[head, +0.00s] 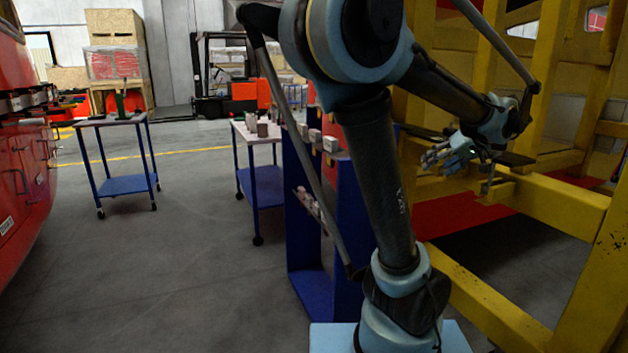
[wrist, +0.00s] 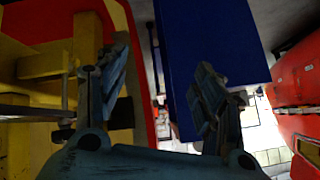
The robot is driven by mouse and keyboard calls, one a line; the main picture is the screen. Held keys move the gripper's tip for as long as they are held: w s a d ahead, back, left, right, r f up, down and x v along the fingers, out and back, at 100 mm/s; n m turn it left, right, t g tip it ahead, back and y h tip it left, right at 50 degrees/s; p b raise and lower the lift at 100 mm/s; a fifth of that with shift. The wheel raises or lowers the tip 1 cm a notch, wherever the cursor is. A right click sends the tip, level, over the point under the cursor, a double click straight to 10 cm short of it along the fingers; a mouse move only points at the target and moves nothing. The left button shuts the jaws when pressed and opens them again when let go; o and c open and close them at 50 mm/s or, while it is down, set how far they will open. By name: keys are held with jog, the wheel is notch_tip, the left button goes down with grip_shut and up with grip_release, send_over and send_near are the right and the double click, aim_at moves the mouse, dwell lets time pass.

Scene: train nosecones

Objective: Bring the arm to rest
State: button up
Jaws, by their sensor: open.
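My gripper (head: 436,156) is at the right in the head view, at the end of my bent arm and in front of the yellow frame (head: 560,205). Its fingers point left in that view. In the wrist view my gripper (wrist: 160,92) shows two blue-grey fingers spread apart, with nothing between them. Whether any part of the gripper touches the yellow frame I cannot tell.
A blue stand (head: 300,210) is left of my arm, with a blue panel (wrist: 210,40) filling the wrist view's upper middle. Two wheeled trolleys (head: 125,185) (head: 262,188) stand behind. A red train body (head: 25,160) is at far left. Grey floor (head: 180,260) between is clear.

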jog(key=s+a+f+g+h, duration=0.1)
jog(key=s+a+f+g, duration=0.1)
jog(key=s+a+f, duration=0.4)
jog(key=s+a+f+g, duration=0.15)
jog(key=a+f, duration=0.25)
jog(key=a, duration=0.5)
jog(key=s+a+f+g+h, duration=0.2)
jog(key=s+a+f+h, duration=0.1)
jog(key=s+f, duration=0.6)
jog(key=shift+s+a+f+m, duration=0.3)
jog(key=shift+a+f, duration=0.1)
jog(key=shift+f, duration=0.55)
jog(key=shift+g, duration=0.25)
